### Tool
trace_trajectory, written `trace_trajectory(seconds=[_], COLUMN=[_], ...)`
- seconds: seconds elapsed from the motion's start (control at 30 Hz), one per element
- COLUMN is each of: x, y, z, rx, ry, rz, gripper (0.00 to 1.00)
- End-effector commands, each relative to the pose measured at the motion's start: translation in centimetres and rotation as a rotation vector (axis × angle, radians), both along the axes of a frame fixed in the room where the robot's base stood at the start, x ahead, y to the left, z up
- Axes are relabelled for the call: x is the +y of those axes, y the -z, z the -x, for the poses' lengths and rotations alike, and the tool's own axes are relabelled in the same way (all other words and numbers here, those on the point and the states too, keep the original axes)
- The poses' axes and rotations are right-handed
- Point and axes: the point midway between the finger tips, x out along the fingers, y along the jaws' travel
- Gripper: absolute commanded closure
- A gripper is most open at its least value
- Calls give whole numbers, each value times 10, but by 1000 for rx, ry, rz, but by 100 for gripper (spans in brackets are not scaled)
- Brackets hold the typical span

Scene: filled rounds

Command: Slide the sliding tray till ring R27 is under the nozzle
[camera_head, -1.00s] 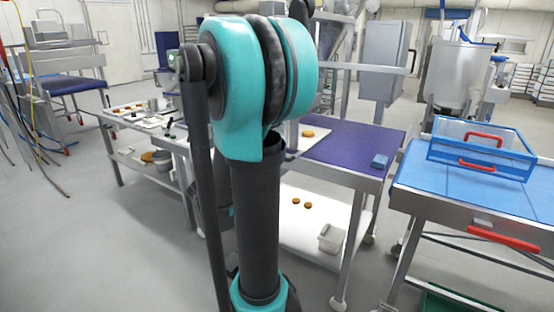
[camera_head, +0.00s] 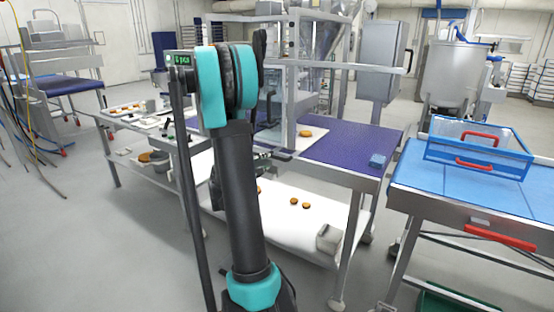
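A white flat board (camera_head: 296,146) with a golden-brown round (camera_head: 305,133) on it lies on the purple-topped table, just right of my arm. It may be the sliding tray, but I cannot tell for sure. No ring label can be read, so I cannot pick out R27. A metal and clear frame (camera_head: 291,80) stands behind the board; I cannot make out the nozzle. My arm stands upright in front and hides much of this area. A small dark part that seems to be my gripper (camera_head: 272,156) shows beside the arm at the board's near edge; its fingers are too small to read.
The purple table (camera_head: 350,143) carries a small blue block (camera_head: 378,161). Its white lower shelf (camera_head: 290,230) holds several rounds and a grey bin (camera_head: 329,238). Right is a blue-topped table (camera_head: 410,175) with a blue crate (camera_head: 480,150). A cluttered bench (camera_head: 150,125) stands left. Floor at front left is clear.

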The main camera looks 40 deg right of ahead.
Motion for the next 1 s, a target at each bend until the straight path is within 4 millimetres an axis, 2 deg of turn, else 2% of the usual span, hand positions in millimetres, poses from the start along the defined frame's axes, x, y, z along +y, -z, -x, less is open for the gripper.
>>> trace_trajectory(seconds=[0.2,0.5,0.7,0.97,1.0], x=[-41,-82,-92,-92,-92], y=[9,19,21,21,21], z=[-16,-33,-38,-38,-38], rx=[0,0,-1,0,0], ry=[3,1,0,-1,-1], rz=[0,-1,0,0,0], gripper=[64,64,64,64,68])
